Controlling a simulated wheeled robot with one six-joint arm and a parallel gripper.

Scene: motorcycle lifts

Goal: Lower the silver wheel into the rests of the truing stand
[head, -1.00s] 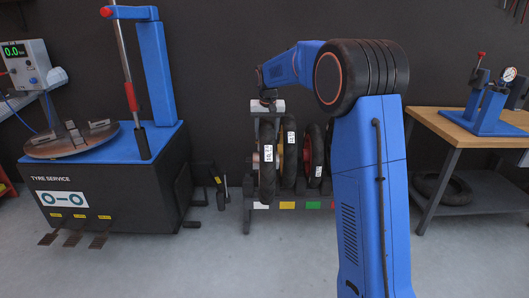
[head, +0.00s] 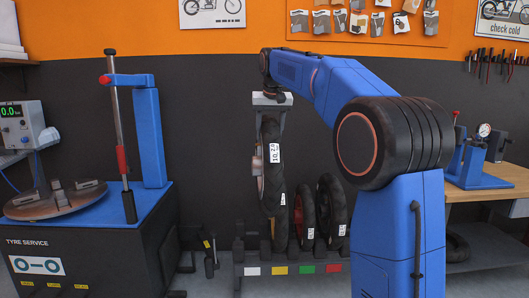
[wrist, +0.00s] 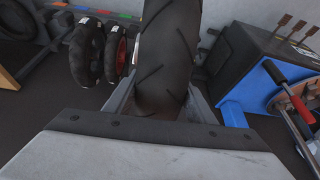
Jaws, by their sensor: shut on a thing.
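My gripper (head: 272,106) is shut on the top of a wheel with a black tyre (head: 271,135), which hangs upright below it. The wheel is seen nearly edge-on in the head view, with a white label on the tread and a bit of pale metal at its left side. In the wrist view its tyre (wrist: 166,50) stands between the jaws of my gripper (wrist: 160,105). The blue stand with a dial gauge (head: 480,180), probably the truing stand, sits on the wooden bench at the right, well apart from the wheel.
A wheel rack (head: 290,281) with coloured labels stands below and holds other wheels (head: 332,212). A tyre machine (head: 90,245) stands at the left. The wooden bench (head: 490,205) has a lower shelf with a tyre. Grey floor lies between them.

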